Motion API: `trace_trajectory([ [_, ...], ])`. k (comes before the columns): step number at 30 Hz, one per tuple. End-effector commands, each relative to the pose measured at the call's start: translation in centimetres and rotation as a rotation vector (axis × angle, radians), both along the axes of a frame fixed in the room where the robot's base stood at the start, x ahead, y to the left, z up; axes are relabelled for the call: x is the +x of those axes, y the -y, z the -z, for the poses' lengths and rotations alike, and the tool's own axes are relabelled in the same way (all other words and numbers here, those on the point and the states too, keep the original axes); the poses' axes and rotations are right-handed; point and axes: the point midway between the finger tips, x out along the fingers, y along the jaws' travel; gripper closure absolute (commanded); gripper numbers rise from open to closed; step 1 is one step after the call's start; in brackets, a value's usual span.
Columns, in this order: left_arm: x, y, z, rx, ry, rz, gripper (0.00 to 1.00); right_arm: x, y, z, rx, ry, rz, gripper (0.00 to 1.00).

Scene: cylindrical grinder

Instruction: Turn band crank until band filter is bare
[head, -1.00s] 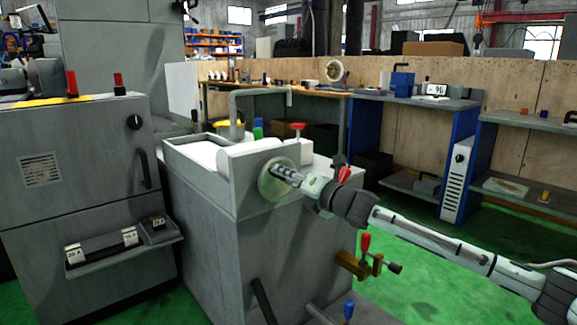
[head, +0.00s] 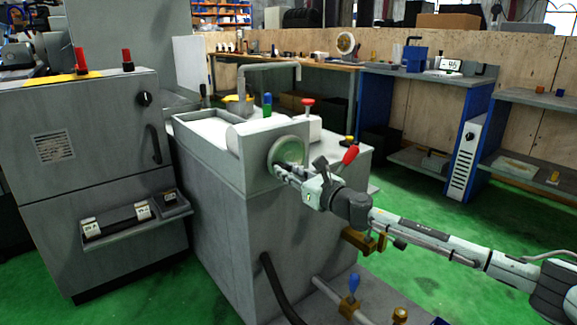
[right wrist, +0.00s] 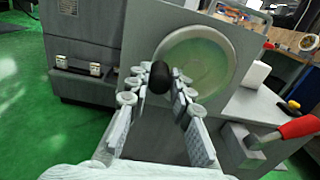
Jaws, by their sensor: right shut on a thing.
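The band crank is a round pale green disc (head: 284,154) on the side of the grey filter unit (head: 215,190); it also shows in the right wrist view (right wrist: 212,66). Its black knob (right wrist: 160,78) stands at the disc's left edge in the right wrist view. My right gripper (head: 281,174) is shut on the knob, at the disc's lower part in the head view, where its fingers hide the knob. A white band surface (head: 208,131) lies in the open top of the unit, so white material still covers the filter there. My left gripper is out of view.
A red-handled lever (right wrist: 298,127) stands beside the crank, close to my right wrist. A blue-handled valve (head: 354,284) and a black hose (head: 272,280) are low in front. A grey cabinet (head: 90,190) stands left. Green floor (head: 455,220) is open at right.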

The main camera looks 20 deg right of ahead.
Motion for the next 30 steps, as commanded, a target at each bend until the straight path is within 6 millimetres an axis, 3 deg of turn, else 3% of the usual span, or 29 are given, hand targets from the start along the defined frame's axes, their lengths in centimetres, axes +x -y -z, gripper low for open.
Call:
trace_trajectory([
  [10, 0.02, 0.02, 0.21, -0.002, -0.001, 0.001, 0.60, -0.03, -0.08, 0.79, -0.119, 0.041, -0.002, 1.00],
  [25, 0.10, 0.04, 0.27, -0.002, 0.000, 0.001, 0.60, -0.02, -0.06, 0.87, -0.136, 0.048, -0.002, 1.00],
  [26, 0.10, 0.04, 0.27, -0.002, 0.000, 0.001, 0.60, -0.02, -0.06, 0.87, -0.136, 0.048, -0.002, 0.78],
  [30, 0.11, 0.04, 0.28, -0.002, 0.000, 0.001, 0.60, -0.01, -0.03, 0.85, -0.135, 0.048, -0.002, 0.60],
])
